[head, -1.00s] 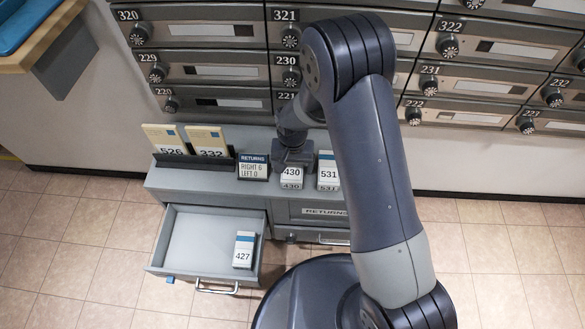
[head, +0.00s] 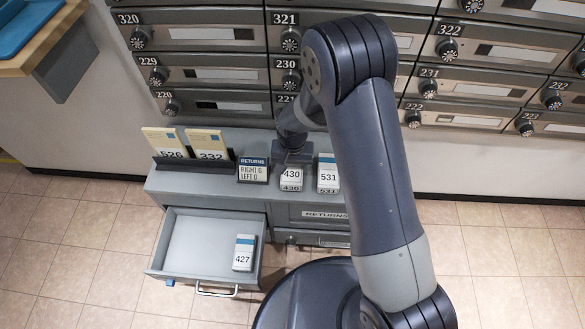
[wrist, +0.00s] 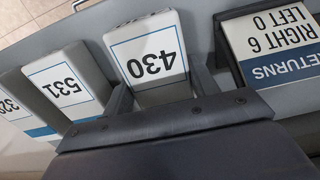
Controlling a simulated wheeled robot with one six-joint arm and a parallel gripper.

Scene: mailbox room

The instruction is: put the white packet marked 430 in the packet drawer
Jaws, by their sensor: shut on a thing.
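The white packet marked 430 (head: 291,178) stands upright on the grey cabinet top, between the returns sign and the packet marked 531. In the wrist view the 430 packet (wrist: 152,58) sits between the two fingers of my gripper (wrist: 160,92). My gripper (head: 292,160) is shut on it from above. I cannot tell whether the packet still touches the cabinet top. The open drawer (head: 205,275) at the cabinet's lower left holds a white and blue packet marked 427 (head: 243,254) at its right side. The rest of the drawer floor is bare.
The packet marked 531 (head: 328,174) stands close to the right of the 430 packet. The returns sign (head: 253,170) is close on its left. Cards marked 526 (head: 165,143) and 332 (head: 207,145) stand in a rack further left. Mailboxes line the wall behind.

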